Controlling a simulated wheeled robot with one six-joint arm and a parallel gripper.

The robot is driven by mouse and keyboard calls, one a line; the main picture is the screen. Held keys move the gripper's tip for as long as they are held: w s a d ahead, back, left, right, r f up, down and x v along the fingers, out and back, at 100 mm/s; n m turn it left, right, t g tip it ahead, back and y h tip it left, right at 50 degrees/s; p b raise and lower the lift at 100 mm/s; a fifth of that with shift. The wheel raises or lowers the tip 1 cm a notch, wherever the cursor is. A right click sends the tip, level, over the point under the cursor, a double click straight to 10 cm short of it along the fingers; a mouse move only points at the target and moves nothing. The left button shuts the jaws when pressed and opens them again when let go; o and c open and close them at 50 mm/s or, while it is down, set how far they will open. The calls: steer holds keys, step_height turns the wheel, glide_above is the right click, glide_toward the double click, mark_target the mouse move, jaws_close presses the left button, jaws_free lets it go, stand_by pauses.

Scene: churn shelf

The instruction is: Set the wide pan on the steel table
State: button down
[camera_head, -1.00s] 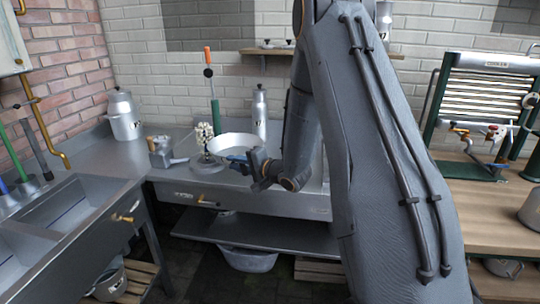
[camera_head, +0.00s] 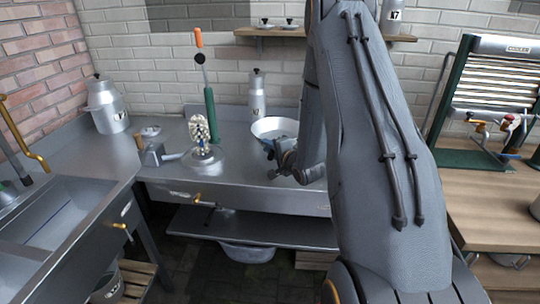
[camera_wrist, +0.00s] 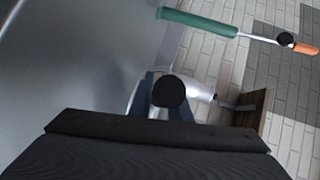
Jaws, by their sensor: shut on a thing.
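The wide pan (camera_head: 262,127), pale with a raised rim, is at the back right of the steel table (camera_head: 250,186) in the head view. My gripper (camera_head: 270,148) is at the pan's near side, shut on its edge. I cannot tell whether the pan's base touches the tabletop or hangs just above it. My arm hides part of the table to the pan's right. In the wrist view, the blue fingers of my gripper (camera_wrist: 170,95) show behind the dark wrist body, and the pan is mostly hidden.
A steel bottle (camera_head: 257,100) stands behind the pan. Left of it are a green tool with an orange tip (camera_head: 208,100), a pale beaded thing (camera_head: 200,132) and a small grey pot (camera_head: 155,152). A large can (camera_head: 106,105) is at the left corner. The table's front middle is clear.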

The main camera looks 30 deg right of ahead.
steer(key=shift+f+p, duration=0.6)
steer(key=shift+f, duration=1.6)
steer(key=c, duration=1.6)
jaws_free()
steer(key=shift+s+f, duration=0.1)
steer(key=shift+f, duration=0.05)
steer(key=shift+c, duration=0.2)
